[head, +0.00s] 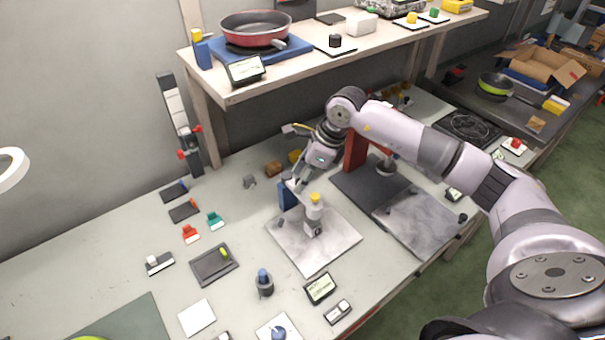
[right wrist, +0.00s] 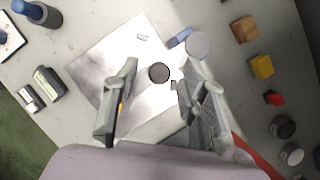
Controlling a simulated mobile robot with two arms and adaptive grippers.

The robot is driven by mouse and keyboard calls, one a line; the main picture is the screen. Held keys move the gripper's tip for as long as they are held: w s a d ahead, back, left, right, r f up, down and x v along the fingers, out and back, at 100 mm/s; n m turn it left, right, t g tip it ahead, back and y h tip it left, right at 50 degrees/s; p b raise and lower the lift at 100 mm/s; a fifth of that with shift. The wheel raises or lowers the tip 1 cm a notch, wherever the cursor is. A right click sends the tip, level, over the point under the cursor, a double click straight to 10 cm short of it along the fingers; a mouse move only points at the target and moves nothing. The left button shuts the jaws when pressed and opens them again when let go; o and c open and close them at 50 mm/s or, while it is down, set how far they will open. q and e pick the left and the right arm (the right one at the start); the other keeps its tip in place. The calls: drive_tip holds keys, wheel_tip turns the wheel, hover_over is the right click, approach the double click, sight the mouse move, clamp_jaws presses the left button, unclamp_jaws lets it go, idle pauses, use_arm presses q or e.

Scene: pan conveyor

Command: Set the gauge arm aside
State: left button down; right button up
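I cannot tell for sure which part is the gauge arm. A blue upright block (head: 287,196) stands at the far left corner of a grey metal plate (head: 340,250). A pale upright piece with a yellow top (head: 314,212) shows over the plate's middle. In the right wrist view, a dark round piece (right wrist: 159,73) shows between my fingers, and a blue bar (right wrist: 179,38) with a grey disc (right wrist: 198,45) lies beyond. My right gripper (head: 297,186) is over the plate beside the blue block. Its fingers (right wrist: 155,76) are apart, with no grip visible. My left gripper is out of view.
A dark plate (head: 365,185) and a red upright (head: 355,152) stand right of the metal plate. Orange (head: 273,168) and yellow (right wrist: 261,66) blocks lie behind. Small displays (head: 320,288) sit in front. A shelf with a red pan (head: 255,30) overhangs the back.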

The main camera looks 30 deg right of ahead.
drive_tip(key=shift+f, duration=0.1)
drive_tip(key=shift+c, duration=0.4)
clamp_jaws()
idle(0.5)
